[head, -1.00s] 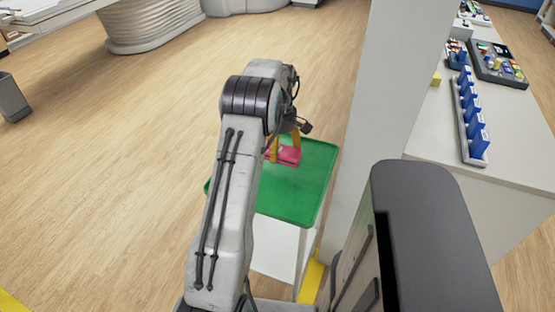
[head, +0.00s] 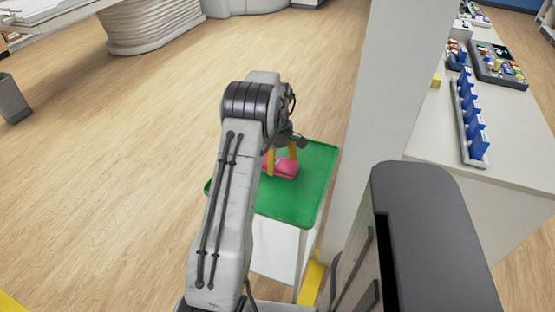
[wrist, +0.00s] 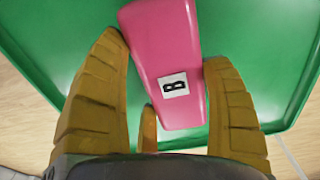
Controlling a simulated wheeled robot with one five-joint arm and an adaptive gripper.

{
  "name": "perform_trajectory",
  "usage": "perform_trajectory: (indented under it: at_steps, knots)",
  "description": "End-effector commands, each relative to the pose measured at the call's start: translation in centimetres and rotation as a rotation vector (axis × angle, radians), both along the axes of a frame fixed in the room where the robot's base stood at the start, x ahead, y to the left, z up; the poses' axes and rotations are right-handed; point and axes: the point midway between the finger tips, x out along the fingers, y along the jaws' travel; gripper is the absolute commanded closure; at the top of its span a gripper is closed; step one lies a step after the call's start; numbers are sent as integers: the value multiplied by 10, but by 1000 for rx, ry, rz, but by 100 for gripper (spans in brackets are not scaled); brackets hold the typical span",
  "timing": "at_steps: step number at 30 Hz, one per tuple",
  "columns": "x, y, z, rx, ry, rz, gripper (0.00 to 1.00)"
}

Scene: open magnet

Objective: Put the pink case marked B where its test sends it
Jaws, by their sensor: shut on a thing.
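The pink case (wrist: 168,50) with a white label marked B is between the yellow fingers of my gripper (wrist: 168,100) in the wrist view. My gripper is shut on it. In the head view the pink case (head: 284,169) is low over the green tray (head: 290,207), partly hidden by my arm and fingers. I cannot tell whether the case touches the tray surface. The tray sits on a white stand (head: 278,248).
A pale pillar (head: 375,110) stands just right of the tray. Beyond it a white counter (head: 430,145) holds a rack of blue boxes (head: 470,115) and a dark tray of small items (head: 498,65). Open wooden floor (head: 120,150) lies to the left.

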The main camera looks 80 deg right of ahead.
Motion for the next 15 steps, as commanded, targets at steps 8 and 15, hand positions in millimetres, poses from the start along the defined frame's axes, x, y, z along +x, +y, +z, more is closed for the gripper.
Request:
perform_trajectory:
  at_steps: [8, 15]
  knots:
    - [0, 0, -2, 0, 0, 0, 8]
    - [0, 0, -2, 0, 0, 0, 0]
